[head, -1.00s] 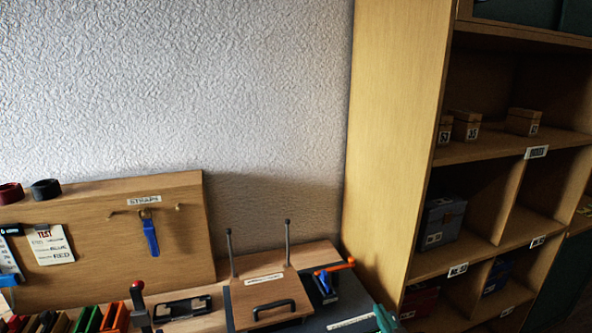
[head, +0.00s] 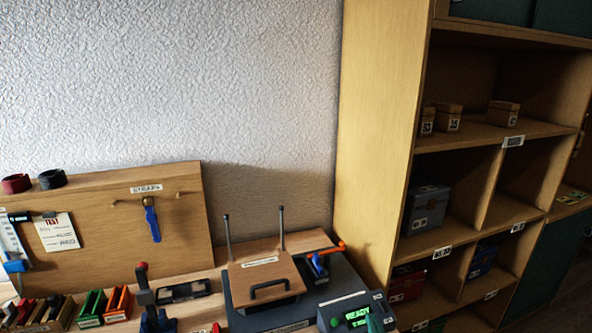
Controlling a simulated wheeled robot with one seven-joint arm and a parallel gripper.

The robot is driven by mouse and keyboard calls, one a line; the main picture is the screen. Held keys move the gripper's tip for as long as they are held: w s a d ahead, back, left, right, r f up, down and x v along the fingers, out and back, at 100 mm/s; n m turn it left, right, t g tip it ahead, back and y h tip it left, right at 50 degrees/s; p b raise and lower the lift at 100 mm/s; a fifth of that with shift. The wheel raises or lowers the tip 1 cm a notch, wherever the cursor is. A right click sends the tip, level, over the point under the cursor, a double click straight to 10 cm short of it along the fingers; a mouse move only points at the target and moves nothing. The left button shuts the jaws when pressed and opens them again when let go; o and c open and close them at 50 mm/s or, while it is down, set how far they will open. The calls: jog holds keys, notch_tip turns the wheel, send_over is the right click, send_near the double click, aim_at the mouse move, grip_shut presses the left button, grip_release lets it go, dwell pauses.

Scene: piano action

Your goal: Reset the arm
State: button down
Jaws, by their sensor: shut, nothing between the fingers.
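My gripper and arm are not clearly in view in the head view. The workbench (head: 205,310) runs along the bottom of the picture. On it, a grey device (head: 335,302) at the bottom edge has a dark screen with green text reading READY (head: 358,314). Left of it is a wooden board with a black handle (head: 270,290) and two upright metal rods, on a dark base.
A wooden pegboard (head: 105,225) labelled STRAPS holds a blue strap (head: 151,222) and a note (head: 60,232). Coloured slotted racks (head: 103,306) and a red-topped lever (head: 143,285) stand at lower left. A tall wooden shelf (head: 380,150) with boxes stands at right.

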jog(key=s+a+f+m+h, duration=0.1)
jog(key=s+a+f, duration=0.5)
jog(key=s+f, duration=0.3)
jog(key=s+a+f+m+h, duration=0.1)
jog(key=s+a+f+m, duration=0.1)
jog(key=s+a+f, duration=0.6)
jog(key=s+a+r+n, duration=0.1)
jog(key=s+a+r, duration=0.2)
jog(key=s, duration=1)
jog(key=s+a+r+n+y, duration=0.1)
jog(key=s+r, duration=0.4)
jog(key=s, duration=0.9)
jog(key=shift+s+a+n, duration=0.25)
jog(key=shift+a+n, duration=0.25)
jog(key=shift+a, duration=0.6)
jog(key=shift+w, duration=0.2)
jog(key=shift+f, duration=0.1)
jog(key=shift+a, duration=0.15)
